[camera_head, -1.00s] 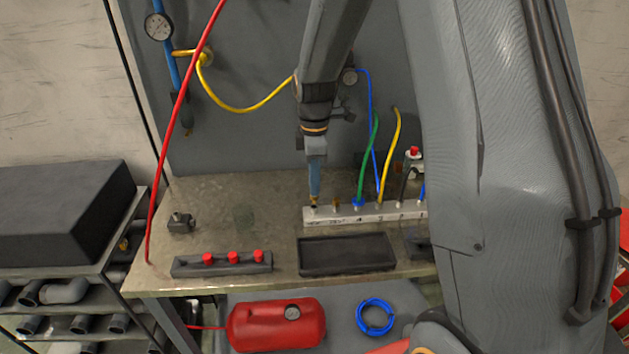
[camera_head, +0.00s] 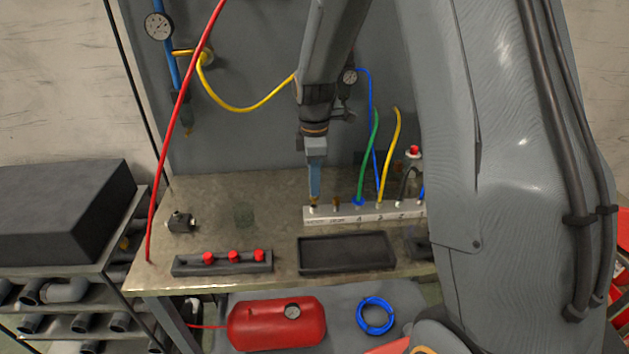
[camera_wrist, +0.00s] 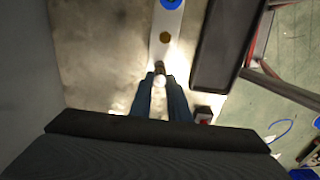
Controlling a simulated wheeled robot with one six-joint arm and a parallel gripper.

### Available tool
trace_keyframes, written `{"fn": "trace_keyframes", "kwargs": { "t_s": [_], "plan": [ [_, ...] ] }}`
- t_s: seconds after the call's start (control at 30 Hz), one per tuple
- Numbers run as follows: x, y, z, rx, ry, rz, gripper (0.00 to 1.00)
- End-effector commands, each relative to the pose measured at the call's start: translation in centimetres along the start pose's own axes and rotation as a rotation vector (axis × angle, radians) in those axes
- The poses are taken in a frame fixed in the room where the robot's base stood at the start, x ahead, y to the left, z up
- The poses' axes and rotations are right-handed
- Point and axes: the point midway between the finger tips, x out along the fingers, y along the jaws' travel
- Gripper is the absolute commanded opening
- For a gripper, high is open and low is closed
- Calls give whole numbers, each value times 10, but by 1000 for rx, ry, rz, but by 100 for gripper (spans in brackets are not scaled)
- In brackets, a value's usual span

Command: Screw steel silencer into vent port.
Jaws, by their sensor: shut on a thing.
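The white manifold block (camera_head: 345,218) lies along the back of the bench, with ports in a row on top. My gripper (camera_head: 314,201) points down at the block's left end, its blue fingers shut on a small piece, taken as the steel silencer (camera_wrist: 160,80). The piece looks bright and washed out in the wrist view, between the fingertips (camera_wrist: 162,78). It stands roughly upright over the leftmost port, which it and the fingers hide. I cannot tell how deep it sits in the port. A brass-coloured fitting (camera_head: 336,204) stands in the neighbouring port.
Green (camera_head: 368,160) and yellow (camera_head: 390,155) hoses rise from the block right of my gripper. A black tray (camera_head: 347,253) lies in front of the block. A rack with red knobs (camera_head: 222,264) and a dark fitting (camera_head: 180,222) lie left.

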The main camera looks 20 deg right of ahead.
Motion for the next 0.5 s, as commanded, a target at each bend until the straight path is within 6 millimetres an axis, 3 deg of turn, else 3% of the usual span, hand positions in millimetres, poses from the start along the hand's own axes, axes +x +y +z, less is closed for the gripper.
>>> {"fn": "trace_keyframes", "kwargs": {
  "t_s": [0.5],
  "plan": [
    [13, 0, 0, 0, 0, 0, 0]
  ]
}}
